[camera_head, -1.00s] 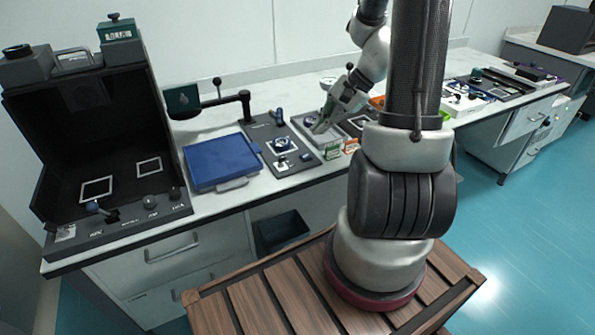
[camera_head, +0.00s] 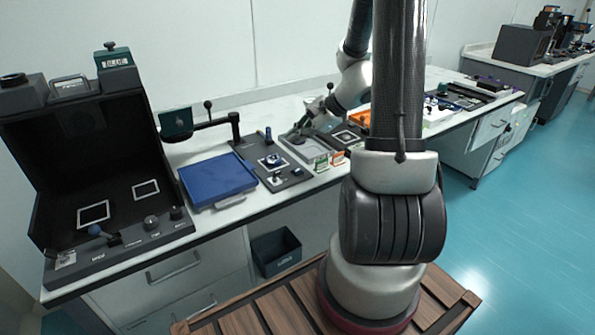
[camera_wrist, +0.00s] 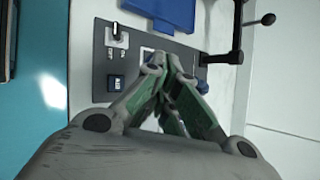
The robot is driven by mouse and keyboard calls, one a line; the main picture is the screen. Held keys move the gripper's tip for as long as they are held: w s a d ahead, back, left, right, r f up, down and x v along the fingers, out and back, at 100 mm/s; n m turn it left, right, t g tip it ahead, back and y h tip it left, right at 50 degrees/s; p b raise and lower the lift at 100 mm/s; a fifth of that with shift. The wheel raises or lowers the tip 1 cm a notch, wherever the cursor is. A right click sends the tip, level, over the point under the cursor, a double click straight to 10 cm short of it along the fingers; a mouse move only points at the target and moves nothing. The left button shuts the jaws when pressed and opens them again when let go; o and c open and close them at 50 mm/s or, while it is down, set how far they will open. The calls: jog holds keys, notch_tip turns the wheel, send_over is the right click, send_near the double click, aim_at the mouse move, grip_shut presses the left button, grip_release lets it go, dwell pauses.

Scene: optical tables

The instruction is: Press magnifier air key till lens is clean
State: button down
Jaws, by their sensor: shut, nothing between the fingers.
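The magnifier's dark square head (camera_head: 176,123) hangs on a black jointed arm from a post at the back of the table. Its dark control panel (camera_head: 296,180) lies in front of the post. The air key's label is too small to read. In the head view my gripper (camera_head: 298,134) is beside the panel's right side. The lens surface is unclear.
A blue tray (camera_head: 216,178) lies left of the panel. A grey shallow tray (camera_head: 318,150) and small boxes (camera_head: 337,158) stand to its right. The magnifier's black post (camera_wrist: 236,45) rises close to my gripper. A large black cabinet (camera_head: 85,160) stands at far left.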

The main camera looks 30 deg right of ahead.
aim_at(297, 172)
jog(key=shift+f, duration=4.25)
jog(key=shift+f, duration=0.4)
jog(key=shift+f, duration=0.4)
jog(key=shift+r, duration=0.85)
jog(key=shift+r, duration=2.5)
jog(key=shift+s, duration=0.15)
